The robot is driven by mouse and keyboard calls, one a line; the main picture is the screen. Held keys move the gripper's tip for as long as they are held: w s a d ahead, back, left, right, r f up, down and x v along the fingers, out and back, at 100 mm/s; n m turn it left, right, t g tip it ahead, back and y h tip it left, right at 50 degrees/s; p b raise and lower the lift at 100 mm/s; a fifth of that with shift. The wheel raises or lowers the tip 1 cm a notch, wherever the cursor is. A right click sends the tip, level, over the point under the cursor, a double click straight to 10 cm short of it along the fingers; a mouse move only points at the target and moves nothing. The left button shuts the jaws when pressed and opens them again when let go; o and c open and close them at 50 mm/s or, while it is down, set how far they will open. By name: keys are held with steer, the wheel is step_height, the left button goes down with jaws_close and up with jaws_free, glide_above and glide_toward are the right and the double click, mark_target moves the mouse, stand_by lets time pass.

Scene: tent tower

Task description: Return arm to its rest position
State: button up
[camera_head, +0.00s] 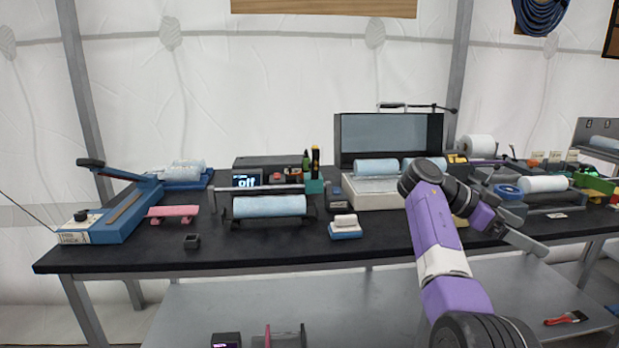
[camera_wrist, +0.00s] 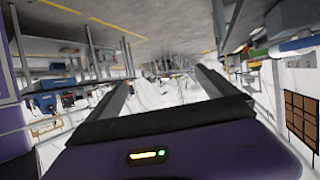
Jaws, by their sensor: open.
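My arm shows purple, white and black in the head view, rising from the lower right and bending over the right part of the table. My gripper (camera_head: 527,242) points to the right and away from the tabletop's middle, beside the table's front edge. In the wrist view its two dark fingers (camera_wrist: 165,88) stand apart, with nothing between them but the distant, tilted room. The gripper is open and empty.
A black table (camera_head: 270,258) carries a blue sealer (camera_head: 110,215), a roll of light blue film (camera_head: 268,206), an open case (camera_head: 390,135) and a white roll (camera_head: 543,184). A grey lower shelf (camera_head: 300,305) holds a red brush (camera_head: 566,318). The table's front middle is mostly clear.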

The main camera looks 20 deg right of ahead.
steer(key=a+f+n+t+h+p, duration=0.15)
steer(key=f+n+t, duration=0.3)
steer(key=f, duration=0.75)
steer(key=a+f+n+t+p, duration=0.25)
steer(key=f+n, duration=0.35)
steer(key=f, duration=0.6)
steer(key=s+a+f+n+t+y+p, duration=0.1)
steer(key=s+a+f+n+t+y, duration=0.1)
steer(key=s+a+f+n+t, duration=0.35)
steer(key=s+a+f+n+t+y+p, duration=0.1)
steer(key=s+a+f+n+t+y, duration=0.1)
steer(key=a+f, duration=0.5)
steer(key=s+a+r+n+t+y+p, duration=0.1)
steer(key=s+a+r+n+t+y, duration=0.15)
steer(key=s+a, duration=0.5)
steer(key=s+a+r+n+t+y+p, duration=0.1)
steer(key=s+a+r+n+y, duration=0.2)
steer(key=s+a, duration=0.5)
steer(key=s+a+r+t+y+p, duration=0.1)
steer(key=s+a+r, duration=0.2)
steer(key=r, duration=0.4)
steer(key=s+a+r+n+t+y+p, duration=0.1)
steer(key=s+a+r+t, duration=0.1)
steer(key=s+r, duration=0.3)
steer(key=s+a+r+t+y, duration=0.1)
steer(key=s+a+r, duration=0.3)
steer(key=r, duration=0.6)
steer(key=shift+a+p, duration=0.2)
steer(key=shift+p, duration=0.2)
